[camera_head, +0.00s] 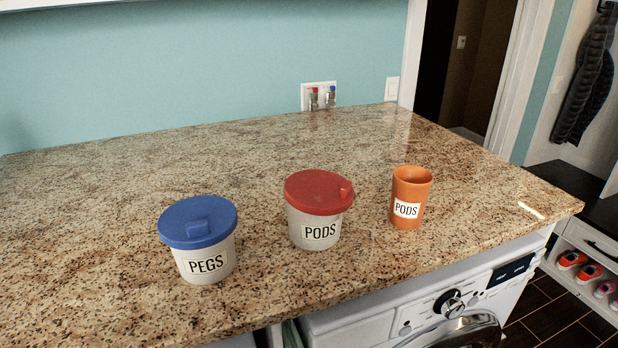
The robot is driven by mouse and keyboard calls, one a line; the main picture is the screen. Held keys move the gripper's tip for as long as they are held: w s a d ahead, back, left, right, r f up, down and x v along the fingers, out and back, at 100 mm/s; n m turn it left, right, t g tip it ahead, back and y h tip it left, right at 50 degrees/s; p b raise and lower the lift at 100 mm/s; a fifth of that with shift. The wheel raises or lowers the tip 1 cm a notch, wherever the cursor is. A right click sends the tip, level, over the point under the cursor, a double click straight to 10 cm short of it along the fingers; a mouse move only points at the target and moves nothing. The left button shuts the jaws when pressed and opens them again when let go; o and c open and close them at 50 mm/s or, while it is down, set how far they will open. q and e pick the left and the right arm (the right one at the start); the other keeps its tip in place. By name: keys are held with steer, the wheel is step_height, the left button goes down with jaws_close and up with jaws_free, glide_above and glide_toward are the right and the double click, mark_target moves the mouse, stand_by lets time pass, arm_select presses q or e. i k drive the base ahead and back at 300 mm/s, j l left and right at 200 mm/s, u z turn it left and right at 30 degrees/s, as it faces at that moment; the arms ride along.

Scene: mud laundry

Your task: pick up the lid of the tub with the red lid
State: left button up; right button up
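A tub with a red lid (312,190) stands upright on the granite counter near the middle of the view. Its pale body (302,230) has a white label reading PODS. The red lid sits on top and has a small raised tab (346,190) at its right edge. Neither of my grippers shows in the head view.
A tub with a blue lid (190,213), labelled PEGS, stands to the left. An open orange cup (415,182), labelled PODS, stands to the right. The speckled counter (120,170) is otherwise clear. A washing machine (400,322) is below the front edge.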

mark_target(314, 192)
steer(key=u, duration=1.7)
steer(key=k+l, duration=0.85)
steer(key=k, duration=0.15)
